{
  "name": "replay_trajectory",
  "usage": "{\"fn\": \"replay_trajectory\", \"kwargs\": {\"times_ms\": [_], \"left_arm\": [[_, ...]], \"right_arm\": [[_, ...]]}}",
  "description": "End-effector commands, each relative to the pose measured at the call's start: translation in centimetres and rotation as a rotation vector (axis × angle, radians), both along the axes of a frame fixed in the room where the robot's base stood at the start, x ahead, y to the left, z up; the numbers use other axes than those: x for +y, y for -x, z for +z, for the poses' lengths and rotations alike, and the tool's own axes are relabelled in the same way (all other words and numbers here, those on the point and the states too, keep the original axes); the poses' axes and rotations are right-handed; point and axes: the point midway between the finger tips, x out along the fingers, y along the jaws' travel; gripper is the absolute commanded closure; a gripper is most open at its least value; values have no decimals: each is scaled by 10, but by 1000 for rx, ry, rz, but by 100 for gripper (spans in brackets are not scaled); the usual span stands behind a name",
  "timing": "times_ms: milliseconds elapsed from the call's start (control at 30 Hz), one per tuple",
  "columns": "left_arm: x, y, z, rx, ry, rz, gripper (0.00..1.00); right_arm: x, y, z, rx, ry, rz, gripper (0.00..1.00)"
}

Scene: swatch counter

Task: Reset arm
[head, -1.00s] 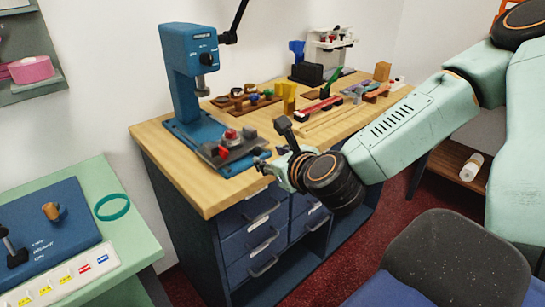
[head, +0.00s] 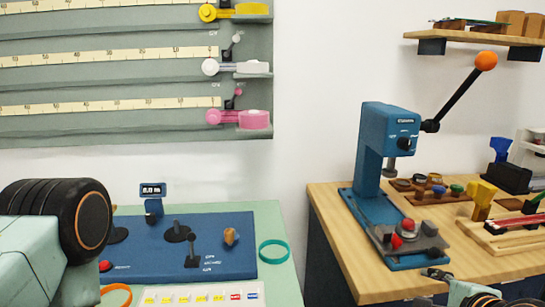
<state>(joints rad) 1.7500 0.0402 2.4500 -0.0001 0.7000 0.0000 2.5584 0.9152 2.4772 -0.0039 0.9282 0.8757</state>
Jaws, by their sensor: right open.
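My right gripper (head: 434,275) shows at the bottom right in the head view, by the front part of the wooden counter (head: 345,225). Its jaws are open, with nothing seen between them; the lower part is cut off by the frame edge. A mint link of my left arm with a black joint comes in at the lower left; the left gripper itself is out of view. A blue press (head: 385,135) stands on the counter with its lever (head: 462,90) raised, ending in an orange ball (head: 486,61). A grey fixture with a red knob (head: 408,226) sits on its base.
A green table (head: 267,222) at the left carries a blue control panel (head: 222,225), a teal ring (head: 273,251) and an orange ring (head: 115,294). A wall rack (head: 130,85) holds tape measures. A shelf (head: 470,37) hangs at upper right.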

Motion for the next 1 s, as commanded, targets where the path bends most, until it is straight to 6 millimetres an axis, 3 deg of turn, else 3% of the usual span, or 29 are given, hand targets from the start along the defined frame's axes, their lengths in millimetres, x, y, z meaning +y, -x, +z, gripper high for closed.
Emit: {"fn": "replay_trajectory", "kwargs": {"times_ms": [167,267,433,600,800,1000], "left_arm": [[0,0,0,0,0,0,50],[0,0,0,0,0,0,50],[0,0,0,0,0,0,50],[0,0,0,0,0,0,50],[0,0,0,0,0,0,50],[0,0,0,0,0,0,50]], "right_arm": [[23,31,-58,189,407,388,54],[36,61,-98,304,613,651,54],[54,123,-160,470,833,1071,54],[68,197,-210,613,890,1383,54],[76,261,-239,709,875,1569,54],[77,278,-245,734,854,1598,54]]}}
